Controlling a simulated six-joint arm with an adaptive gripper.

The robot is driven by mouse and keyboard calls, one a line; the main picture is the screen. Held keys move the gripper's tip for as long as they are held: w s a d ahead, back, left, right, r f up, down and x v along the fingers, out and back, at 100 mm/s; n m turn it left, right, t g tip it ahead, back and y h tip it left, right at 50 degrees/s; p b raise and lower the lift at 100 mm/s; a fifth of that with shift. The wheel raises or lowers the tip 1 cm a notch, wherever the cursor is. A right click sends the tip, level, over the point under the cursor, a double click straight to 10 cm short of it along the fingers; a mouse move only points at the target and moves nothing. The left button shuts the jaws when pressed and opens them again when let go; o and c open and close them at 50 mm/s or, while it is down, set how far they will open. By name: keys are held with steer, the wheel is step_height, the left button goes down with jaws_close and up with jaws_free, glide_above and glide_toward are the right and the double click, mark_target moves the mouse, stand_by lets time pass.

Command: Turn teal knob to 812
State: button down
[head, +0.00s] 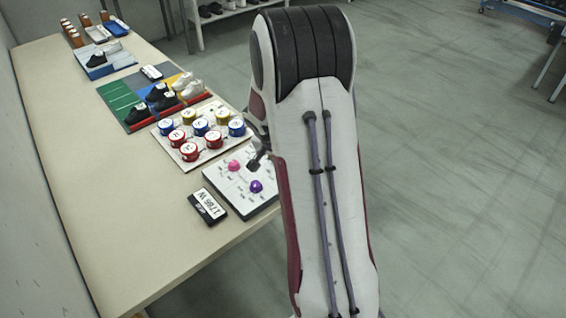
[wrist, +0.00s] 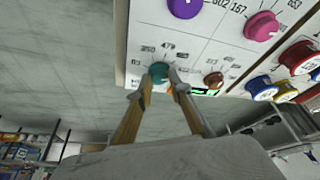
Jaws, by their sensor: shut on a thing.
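The teal knob (wrist: 159,71) sits near the edge of a white panel (wrist: 200,45) in the wrist view. My gripper (wrist: 161,78) has its two fingers on either side of the knob and is shut on it. Small printed numbers ring the knob; one above it looks like 479. I cannot make out 812 or where the knob points. In the head view the panel (head: 222,184) lies at the table's near right edge, and my arm hides the teal knob and most of my gripper.
The panel also bears a purple knob (wrist: 184,6), a pink knob (wrist: 262,26) and a brown knob (wrist: 213,80). A dark display (head: 207,207) lies beside it. Several coloured round tins (head: 190,151) stand on a board behind. The table's left side is clear.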

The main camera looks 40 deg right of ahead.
steer(key=shift+m, duration=0.3)
stand_by(0.4)
steer(key=c, duration=1.8)
jaws_free()
steer(key=shift+c, duration=0.2)
steer(key=shift+r, duration=0.15)
steer(key=v, duration=1.1)
steer(key=shift+a+r, duration=0.2)
steer(key=shift+r, duration=0.15)
